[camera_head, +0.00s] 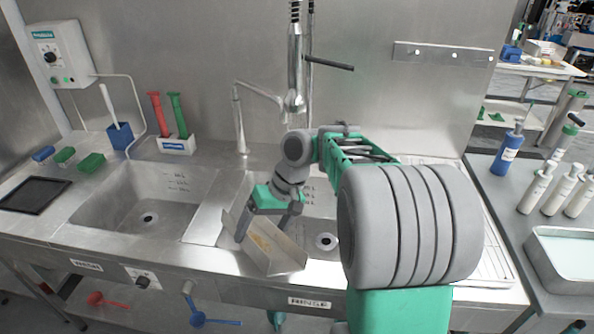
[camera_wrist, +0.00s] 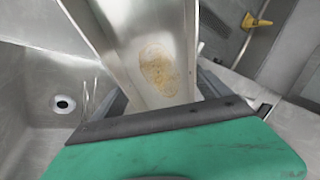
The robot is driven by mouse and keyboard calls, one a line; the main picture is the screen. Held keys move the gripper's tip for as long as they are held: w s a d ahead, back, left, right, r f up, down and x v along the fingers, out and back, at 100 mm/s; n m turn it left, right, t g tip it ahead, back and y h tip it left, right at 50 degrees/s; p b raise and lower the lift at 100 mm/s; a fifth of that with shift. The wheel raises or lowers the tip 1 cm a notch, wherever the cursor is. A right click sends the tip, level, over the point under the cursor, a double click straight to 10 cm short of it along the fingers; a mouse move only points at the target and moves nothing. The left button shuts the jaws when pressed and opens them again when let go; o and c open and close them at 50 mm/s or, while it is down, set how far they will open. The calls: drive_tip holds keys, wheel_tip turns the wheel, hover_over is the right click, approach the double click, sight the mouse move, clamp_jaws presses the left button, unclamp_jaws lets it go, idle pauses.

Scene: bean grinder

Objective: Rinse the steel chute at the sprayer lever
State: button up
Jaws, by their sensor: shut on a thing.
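The steel chute (camera_head: 262,243) is an open metal trough with a yellowish-brown stain on its inner floor. It is tilted above the front of the right sink basin (camera_head: 318,212). My gripper (camera_head: 268,212) is shut on the chute, from above. In the wrist view the chute (camera_wrist: 150,50) runs up from the gripper (camera_wrist: 175,112), and the stain shows in its middle. The fingertips are largely hidden there. The sprayer (camera_head: 296,68) hangs over the back of the right basin, with a dark lever (camera_head: 330,64) sticking out to the right. The chute is apart from the sprayer.
A faucet (camera_head: 240,120) stands behind the basins, left of the sprayer. The left basin (camera_head: 140,205) is empty. Brushes in a white holder (camera_head: 176,145) stand at the back left. A blue bottle (camera_head: 508,150) and several pale bottles stand on the right table.

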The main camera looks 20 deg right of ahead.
sight(271, 255)
drive_tip(key=shift+s+d, duration=0.15)
drive_tip(key=shift+s, duration=1.55)
drive_tip(key=shift+s+d, duration=0.1)
drive_tip(key=shift+s, duration=1.6)
drive_tip(key=s+r+p, duration=0.4)
drive_tip(key=shift+s+d, duration=0.15)
drive_tip(key=shift+s, duration=0.35)
